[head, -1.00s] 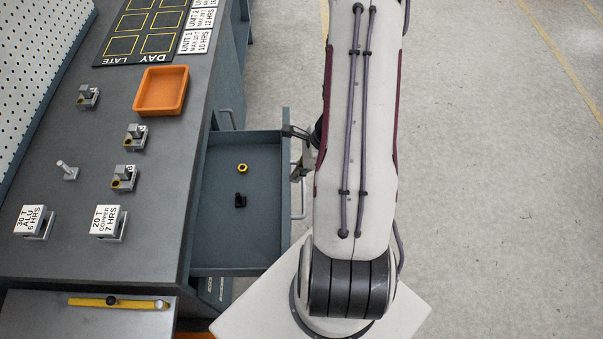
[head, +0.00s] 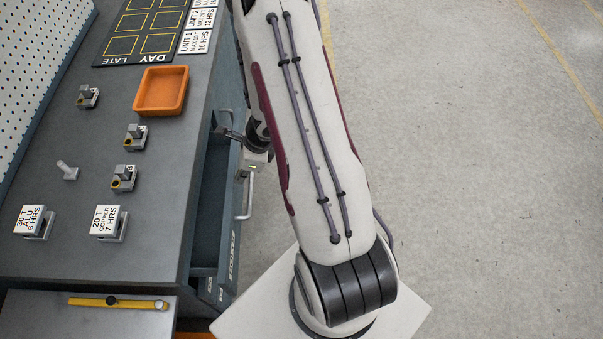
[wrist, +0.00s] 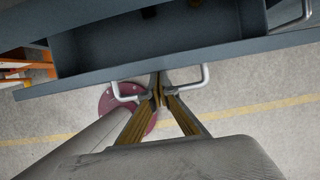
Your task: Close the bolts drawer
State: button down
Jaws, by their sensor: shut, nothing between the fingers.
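The grey-blue drawer (head: 208,215) sticks out a short way from under the workbench. Its front carries a silver bar handle (head: 247,196); a label on the front is too small to read. In the wrist view the shut fingertips (wrist: 160,92) are at the drawer's front panel (wrist: 110,80), between the two ends of the handle (wrist: 200,78). Contact looks likely but is not certain.
The workbench (head: 150,225) holds an orange tray (head: 161,91), several small metal fixtures, label blocks and a black schedule board (head: 140,40). Another drawer handle shows at the wrist view's upper right (wrist: 292,14). The floor (head: 480,180) to the right is clear.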

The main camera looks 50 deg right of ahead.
jog(key=shift+w+a, duration=2)
jog(key=shift+s+d, duration=0.1)
jog(key=shift+s+d, duration=1.2)
jog(key=shift+d, duration=0.05)
jog(key=shift+s+d+r, duration=0.15)
jog(key=shift+r, duration=0.05)
jog(key=v, duration=0.9)
jog(key=shift+r, duration=0.25)
jog(key=shift+s, duration=0.1)
